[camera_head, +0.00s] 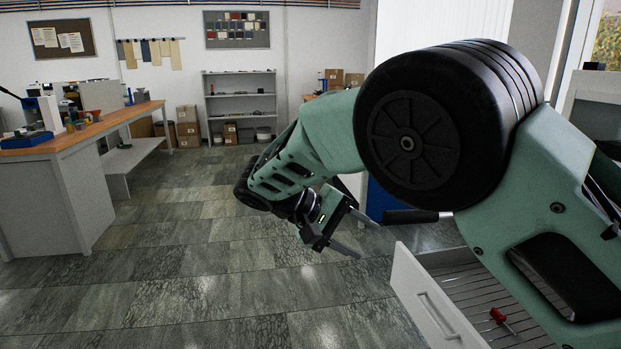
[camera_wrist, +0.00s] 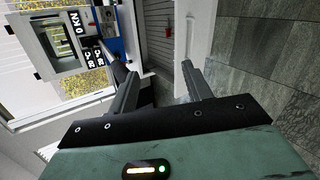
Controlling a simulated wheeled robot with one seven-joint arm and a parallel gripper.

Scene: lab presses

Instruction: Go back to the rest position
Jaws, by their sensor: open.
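My gripper (camera_head: 359,235) is at the end of my green arm, which reaches across the right half of the head view. Its two fingers are spread apart with nothing between them. In the wrist view my gripper (camera_wrist: 160,78) also shows open and empty. It is in the air, to the left of an open white drawer (camera_head: 424,300) and apart from it in the head view. Part of the drawer's surroundings is hidden behind my arm.
A red-handled tool (camera_head: 503,319) lies in the drawer. A machine with a display (camera_wrist: 82,45) shows in the wrist view. A wood-topped bench (camera_head: 90,130) stands at the left, and a grey shelf (camera_head: 240,95) with boxes (camera_head: 188,125) at the back. The tiled floor (camera_head: 190,260) between is clear.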

